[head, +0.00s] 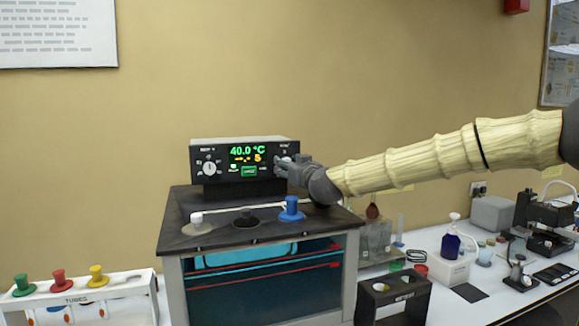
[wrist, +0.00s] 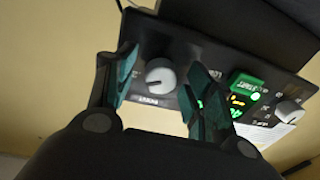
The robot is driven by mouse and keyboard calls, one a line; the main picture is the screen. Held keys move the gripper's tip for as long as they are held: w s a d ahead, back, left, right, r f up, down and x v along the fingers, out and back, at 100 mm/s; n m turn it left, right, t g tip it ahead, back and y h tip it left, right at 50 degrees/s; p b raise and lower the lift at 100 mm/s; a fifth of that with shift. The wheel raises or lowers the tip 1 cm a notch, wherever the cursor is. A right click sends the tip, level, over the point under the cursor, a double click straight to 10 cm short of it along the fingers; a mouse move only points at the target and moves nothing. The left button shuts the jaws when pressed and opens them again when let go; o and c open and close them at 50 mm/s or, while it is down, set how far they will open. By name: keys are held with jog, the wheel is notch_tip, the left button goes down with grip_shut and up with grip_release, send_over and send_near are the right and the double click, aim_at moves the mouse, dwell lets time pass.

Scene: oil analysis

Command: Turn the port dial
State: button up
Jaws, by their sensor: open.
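The control unit (head: 222,178) has a black front panel with a green readout of 40.0 °C. In the wrist view the panel (wrist: 218,70) appears upside down. A light grey round dial (wrist: 160,75) with a small label beside it sits between my fingers there; I take it as the port dial, though the label is hard to read. In the wrist view my open gripper (wrist: 163,70) has one finger on each side of the dial, with gaps visible.
A second dial (head: 210,168) is at the panel's left end; it also shows in the wrist view (wrist: 289,112). The bath (head: 262,232) below has white, black and blue stoppers on its dark top. A tube rack (head: 130,290) stands left, glassware and a microscope right.

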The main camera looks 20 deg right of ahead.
jog(key=s+d, duration=0.1)
jog(key=s, duration=1.1)
jog(key=shift+d+f, duration=0.15)
jog(key=shift+f, duration=0.05)
